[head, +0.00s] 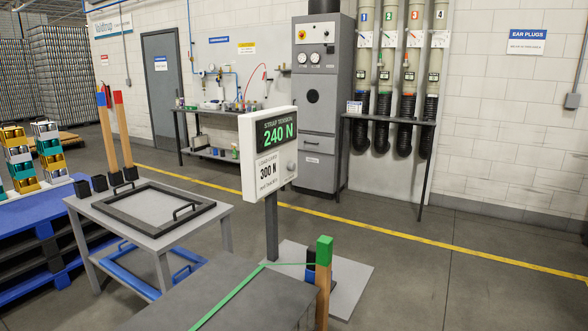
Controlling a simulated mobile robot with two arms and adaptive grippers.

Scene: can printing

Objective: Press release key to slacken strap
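A green strap (228,297) runs over the top of a large dark grey block (265,305) at the bottom centre. A white strap tension display (268,153) stands on a grey post behind the block. It reads 240 N in green, with 300 N printed below. A wooden handle with a green top (324,250) stands upright at the block's right end, where the strap leads. A small black and blue part (310,275) shows partly behind this handle. I cannot make out a release key for certain. Neither of my grippers is in view.
A grey table (100,212) at the left carries a dark frame (140,235) with handles and two upright wooden handles, blue and red topped. A grey floor plate (357,278) lies behind the block. The floor at the right is clear up to a yellow line.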

